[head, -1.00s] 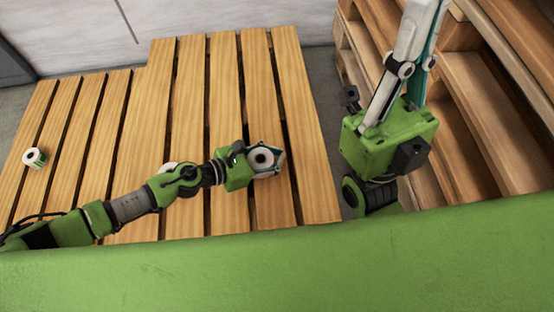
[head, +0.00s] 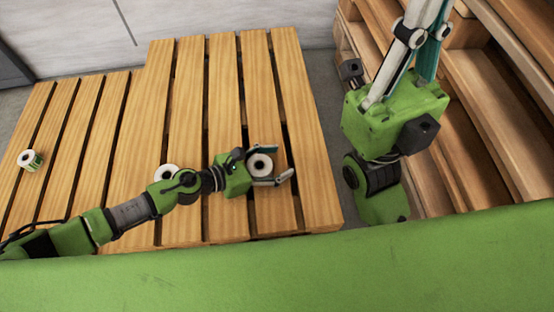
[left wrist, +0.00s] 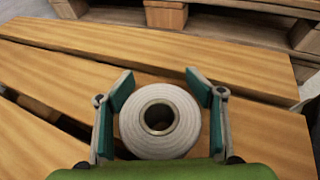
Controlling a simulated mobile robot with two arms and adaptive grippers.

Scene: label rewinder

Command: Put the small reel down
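The small reel (head: 260,165) is a white roll with a dark hole, standing hole-up on the slatted wooden pallet. My left gripper (head: 279,163) is open around it. In the left wrist view the reel (left wrist: 184,137) sits between the teal pads of the open left gripper (left wrist: 159,77), with a clear gap to the right pad and a narrower one to the left. My right gripper (head: 418,45) points up at the upper right; its tips are cut off by the frame, so its opening cannot be judged.
Another white reel (head: 165,172) stands partly behind my left arm. A white and green reel (head: 30,160) is at the pallet's far left. The pallet (head: 200,100) has gaps between slats; its far part is clear. Stacked wooden pallets (head: 490,100) stand at the right.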

